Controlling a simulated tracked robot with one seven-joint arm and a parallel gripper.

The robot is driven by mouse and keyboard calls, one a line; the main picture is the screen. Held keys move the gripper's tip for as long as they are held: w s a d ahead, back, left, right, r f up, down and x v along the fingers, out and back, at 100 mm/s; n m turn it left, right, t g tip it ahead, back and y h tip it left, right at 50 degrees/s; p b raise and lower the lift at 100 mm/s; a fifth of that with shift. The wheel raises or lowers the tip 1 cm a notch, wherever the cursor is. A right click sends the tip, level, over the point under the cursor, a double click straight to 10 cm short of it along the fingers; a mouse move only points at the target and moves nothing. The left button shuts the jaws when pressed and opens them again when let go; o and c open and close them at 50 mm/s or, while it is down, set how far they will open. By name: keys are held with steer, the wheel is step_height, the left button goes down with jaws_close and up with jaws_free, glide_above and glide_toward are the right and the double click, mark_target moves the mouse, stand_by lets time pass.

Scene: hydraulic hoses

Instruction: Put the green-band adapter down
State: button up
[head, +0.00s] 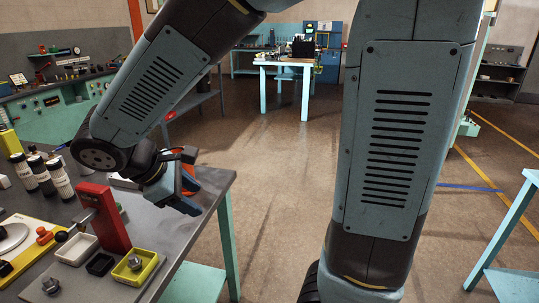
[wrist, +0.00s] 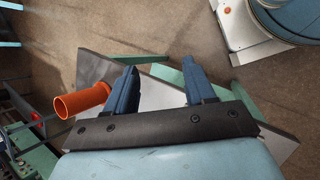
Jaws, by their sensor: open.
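My gripper (head: 192,196) is over the right part of the grey workbench in the head view. In the wrist view its two blue fingers (wrist: 159,68) stand wide apart with nothing between them. A metal fitting (head: 134,262) sits in the yellow tray (head: 150,272) at the bench's front, nearer the camera than my gripper. Another metal fitting (head: 50,286) lies left of it. I cannot make out a green band on either fitting, so I cannot tell which is the green-band adapter.
An orange cylinder (wrist: 82,101) stands beside the left finger. A red stand (head: 104,217), a white tray (head: 77,258) and a black tray (head: 100,264) are near the yellow tray. Several bottles (head: 60,180) stand at left. Open floor (head: 270,200) lies right of the bench.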

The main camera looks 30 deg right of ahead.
steer(key=s+d+r+m+t+y, duration=0.1)
steer(key=s+d+r+m+y, duration=0.2)
steer(key=d+m, duration=0.4)
steer(key=s+d+r+m+t+y, duration=0.2)
steer(key=s+d+r+m+y, duration=0.1)
steer(key=d+r+m, duration=0.3)
steer(key=shift+s+d+r+m, duration=0.15)
steer(key=shift+s+d+m, duration=0.55)
steer(key=shift+d, duration=0.5)
